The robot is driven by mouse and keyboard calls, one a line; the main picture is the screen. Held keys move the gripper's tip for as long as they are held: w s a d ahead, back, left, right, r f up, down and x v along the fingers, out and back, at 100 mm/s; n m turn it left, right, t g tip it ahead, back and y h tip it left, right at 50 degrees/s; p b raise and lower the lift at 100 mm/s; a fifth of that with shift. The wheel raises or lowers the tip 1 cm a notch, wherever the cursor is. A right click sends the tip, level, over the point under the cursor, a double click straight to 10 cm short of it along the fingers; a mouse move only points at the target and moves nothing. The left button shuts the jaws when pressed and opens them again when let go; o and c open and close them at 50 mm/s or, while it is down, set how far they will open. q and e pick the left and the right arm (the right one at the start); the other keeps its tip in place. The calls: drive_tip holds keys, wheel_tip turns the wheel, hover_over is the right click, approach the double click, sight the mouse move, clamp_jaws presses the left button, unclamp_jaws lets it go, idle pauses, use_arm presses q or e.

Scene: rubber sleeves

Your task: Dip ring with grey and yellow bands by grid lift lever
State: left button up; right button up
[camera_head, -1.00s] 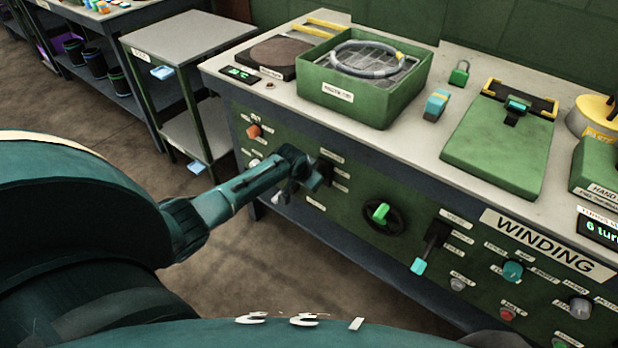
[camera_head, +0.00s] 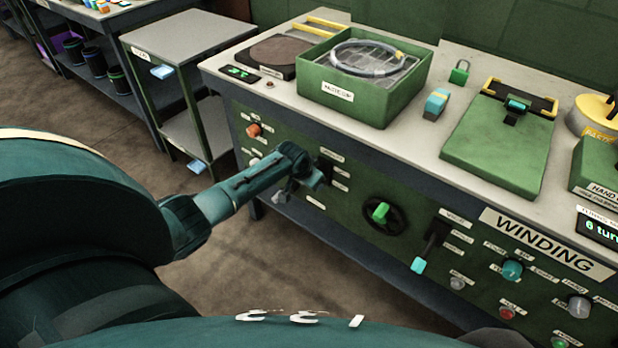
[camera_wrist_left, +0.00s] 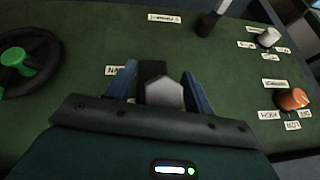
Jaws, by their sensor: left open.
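The ring (camera_head: 345,67), grey with a yellow band showing, lies on the wire grid (camera_head: 407,68) inside the green tank (camera_head: 345,103) on the bench. A lever with a black shaft and grey end (camera_wrist_left: 162,95) stands out from the green front panel in the left wrist view. My left gripper (camera_wrist_left: 161,88) is open, with one blue finger on each side of the lever's end; contact cannot be told. In the head view my left gripper (camera_head: 303,177) is at the panel below the tank and hides part of the lever. My right gripper is not in view.
A handwheel (camera_head: 384,215) and a teal-ended lever (camera_head: 418,265) are right of the gripper. An orange knob (camera_head: 254,130) is to its left. A grey side table (camera_head: 190,38) stands left.

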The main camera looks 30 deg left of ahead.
use_arm(q)
drive_tip(key=shift+s+r, duration=0.25)
drive_tip(key=shift+r, duration=0.2)
drive_tip(key=p+v, duration=0.3)
drive_tip(key=v, duration=0.9)
drive_tip(key=shift+p, duration=0.3)
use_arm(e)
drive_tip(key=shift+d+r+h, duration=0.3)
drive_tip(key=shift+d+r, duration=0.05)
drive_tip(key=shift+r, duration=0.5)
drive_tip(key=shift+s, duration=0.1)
